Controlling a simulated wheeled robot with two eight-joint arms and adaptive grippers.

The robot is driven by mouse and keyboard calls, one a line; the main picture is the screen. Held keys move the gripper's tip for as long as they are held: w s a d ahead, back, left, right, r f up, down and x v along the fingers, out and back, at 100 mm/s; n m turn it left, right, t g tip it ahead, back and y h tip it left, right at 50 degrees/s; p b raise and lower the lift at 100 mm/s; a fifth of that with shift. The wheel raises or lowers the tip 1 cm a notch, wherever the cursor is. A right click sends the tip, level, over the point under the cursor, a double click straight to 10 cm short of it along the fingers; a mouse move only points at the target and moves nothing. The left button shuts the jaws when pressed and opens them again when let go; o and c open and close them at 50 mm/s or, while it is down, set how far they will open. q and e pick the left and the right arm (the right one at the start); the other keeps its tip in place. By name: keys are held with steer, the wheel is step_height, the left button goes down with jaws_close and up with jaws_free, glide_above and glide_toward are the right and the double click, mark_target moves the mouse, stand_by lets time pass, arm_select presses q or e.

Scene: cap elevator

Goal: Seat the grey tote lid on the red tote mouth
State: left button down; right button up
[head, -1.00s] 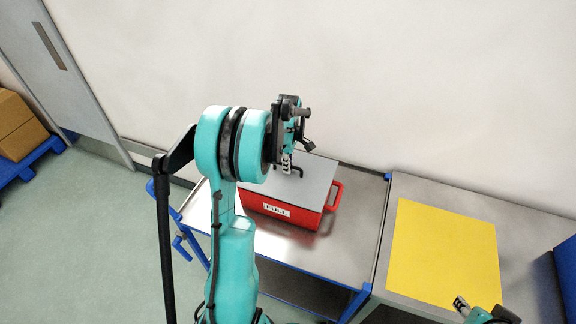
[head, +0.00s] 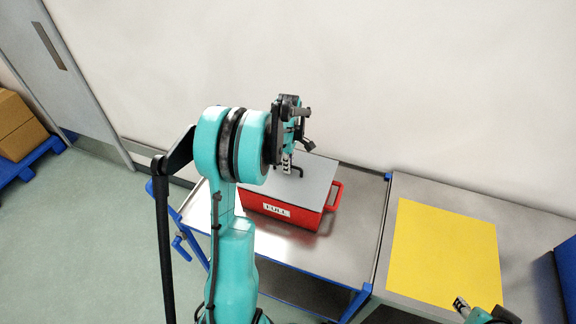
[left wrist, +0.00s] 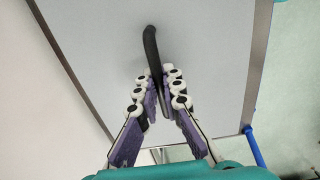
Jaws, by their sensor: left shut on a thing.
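The grey tote lid (head: 316,182) lies over the mouth of the red tote (head: 318,217), which has a white "FULL" label. I cannot tell whether its rim is fully down all round. My left gripper (head: 287,166) is above the lid, shut on its dark handle. In the left wrist view the fingers (left wrist: 160,85) close around the black handle (left wrist: 151,50), with the flat grey lid (left wrist: 215,60) behind. The left arm hides part of the tote's left side. My right gripper (head: 461,304) is at the lower right, away from the tote, too small to read.
The tote stands on a metal cart (head: 345,240) with blue rails. To the right is a grey table (head: 520,225) with a yellow mat (head: 445,250), clear on top. A white wall (head: 430,90) is close behind.

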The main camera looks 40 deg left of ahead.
arm_select(q)
steer(key=shift+f+b, duration=0.6)
steer(key=shift+f, duration=0.05)
stand_by(0.8)
steer(key=c, duration=1.6)
jaws_free()
steer(key=shift+r+p, duration=2.3)
steer(key=shift+r, duration=1.2)
steer(key=shift+d, duration=0.1)
